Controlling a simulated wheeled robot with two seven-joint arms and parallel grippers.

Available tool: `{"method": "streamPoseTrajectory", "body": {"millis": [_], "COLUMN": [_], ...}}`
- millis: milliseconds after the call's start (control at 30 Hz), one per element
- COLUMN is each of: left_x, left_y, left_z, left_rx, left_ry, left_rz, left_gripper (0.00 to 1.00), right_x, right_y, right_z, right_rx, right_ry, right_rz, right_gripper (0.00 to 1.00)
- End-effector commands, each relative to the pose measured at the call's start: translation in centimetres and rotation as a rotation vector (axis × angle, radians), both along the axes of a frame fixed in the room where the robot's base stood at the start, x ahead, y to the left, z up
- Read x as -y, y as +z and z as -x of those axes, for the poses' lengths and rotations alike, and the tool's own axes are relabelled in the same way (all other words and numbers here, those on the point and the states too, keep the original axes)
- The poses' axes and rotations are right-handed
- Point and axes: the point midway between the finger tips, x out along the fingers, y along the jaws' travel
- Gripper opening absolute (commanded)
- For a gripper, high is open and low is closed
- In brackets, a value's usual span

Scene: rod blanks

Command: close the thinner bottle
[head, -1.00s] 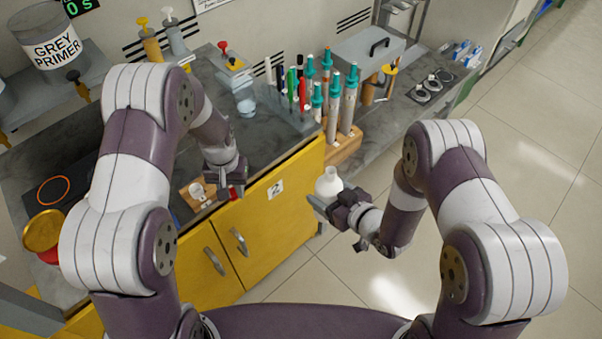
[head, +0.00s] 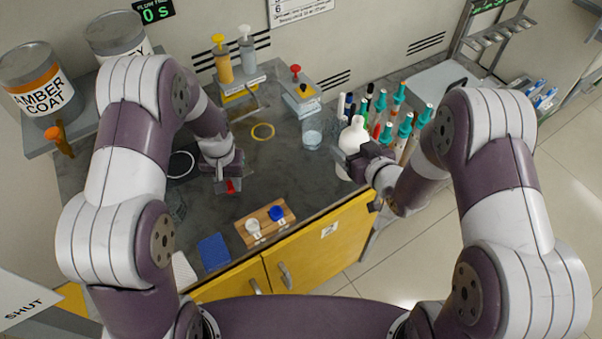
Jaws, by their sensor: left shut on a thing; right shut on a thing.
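A white, round-bodied bottle (head: 352,138) is in my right gripper (head: 352,160), which is shut on it at the right side of the bench. The bottle looks roughly upright, with a narrow neck and no cap seen on it. My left gripper (head: 229,188) is shut on a small red thing (head: 231,187), which looks like a cap and is mostly hidden by the fingers. It is above the bench, left of the bottle and apart from it. A wooden block (head: 266,222) at the front edge carries a white cap (head: 253,226) and a blue cap (head: 277,213).
A clear beaker (head: 312,131) stands left of the bottle. Several teal-topped tubes (head: 405,126) and pens stand close behind and right of it. A yellow ring (head: 263,131) and a blue pad (head: 214,250) lie on the bench (head: 285,170). Paint tins (head: 40,82) stand at back left.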

Motion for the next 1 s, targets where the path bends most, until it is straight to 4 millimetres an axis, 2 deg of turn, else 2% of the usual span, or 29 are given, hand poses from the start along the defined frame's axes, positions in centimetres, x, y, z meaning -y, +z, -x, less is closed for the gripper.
{"method": "streamPoseTrajectory", "body": {"millis": [167, 533, 700, 1000], "left_x": [0.0, 0.0, 0.0, 0.0], "left_y": [0.1, 1.0, 1.2, 1.2], "left_z": [0.0, 0.0, 0.0, 0.0], "left_rx": [0.000, 0.000, 0.000, 0.000], "left_ry": [0.000, 0.000, 0.000, 0.000], "left_rz": [0.000, 0.000, 0.000, 0.000], "left_gripper": [0.05, 0.05, 0.05, 0.05], "right_x": [-0.5, -7.9, -10.1, -10.6], "right_y": [-0.3, -5.0, -6.6, -7.0], "right_z": [-0.3, -3.7, -4.8, -5.1], "right_rx": [0.000, -0.001, 0.001, 0.001], "right_ry": [0.002, 0.006, 0.003, 0.001], "right_rz": [0.000, 0.001, 0.001, 0.000], "right_gripper": [0.18, 0.18, 0.18, 0.18]}}
